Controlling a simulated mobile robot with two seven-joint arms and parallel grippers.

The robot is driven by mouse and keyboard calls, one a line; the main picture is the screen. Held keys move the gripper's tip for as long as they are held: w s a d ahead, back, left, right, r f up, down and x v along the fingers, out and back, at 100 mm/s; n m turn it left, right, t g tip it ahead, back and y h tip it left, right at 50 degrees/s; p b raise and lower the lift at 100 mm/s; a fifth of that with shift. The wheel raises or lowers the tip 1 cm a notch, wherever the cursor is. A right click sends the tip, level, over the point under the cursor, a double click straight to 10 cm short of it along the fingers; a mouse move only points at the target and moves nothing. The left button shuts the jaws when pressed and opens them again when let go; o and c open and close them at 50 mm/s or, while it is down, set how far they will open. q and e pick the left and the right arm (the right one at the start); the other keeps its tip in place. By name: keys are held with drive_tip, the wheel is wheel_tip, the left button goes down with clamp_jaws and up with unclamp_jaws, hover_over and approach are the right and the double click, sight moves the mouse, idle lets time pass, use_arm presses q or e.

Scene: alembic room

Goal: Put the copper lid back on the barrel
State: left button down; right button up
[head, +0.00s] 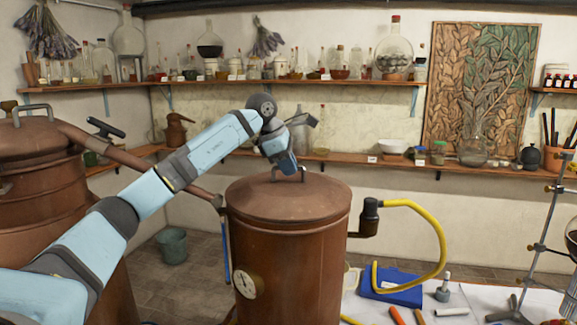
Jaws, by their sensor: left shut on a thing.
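The copper lid (318,196) lies over the top of the copper barrel (305,255) in the middle of the head view. I see no clear gap between lid and barrel, and the lid looks level. A metal loop handle (276,174) stands on top of the lid. My left gripper (289,170) points down from above and is shut on this handle. Its fingers hide part of the handle. My right gripper is not in view.
A larger copper still (35,190) stands at the left, with a copper pipe (130,160) running toward the barrel. A yellow hose (440,240) loops at the barrel's right. A table (470,297) with tools and a blue box (391,283) is at front right. A bucket (172,245) stands behind.

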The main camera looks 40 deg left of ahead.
use_arm(q)
drive_tip(key=shift+f, duration=0.1)
drive_tip(key=c, duration=1.1)
unclamp_jaws()
drive_tip(key=b+v, duration=0.2)
drive_tip(key=v, duration=1.2)
drive_tip(key=shift+s+d, duration=0.1)
drive_tip(key=shift+f, duration=0.1)
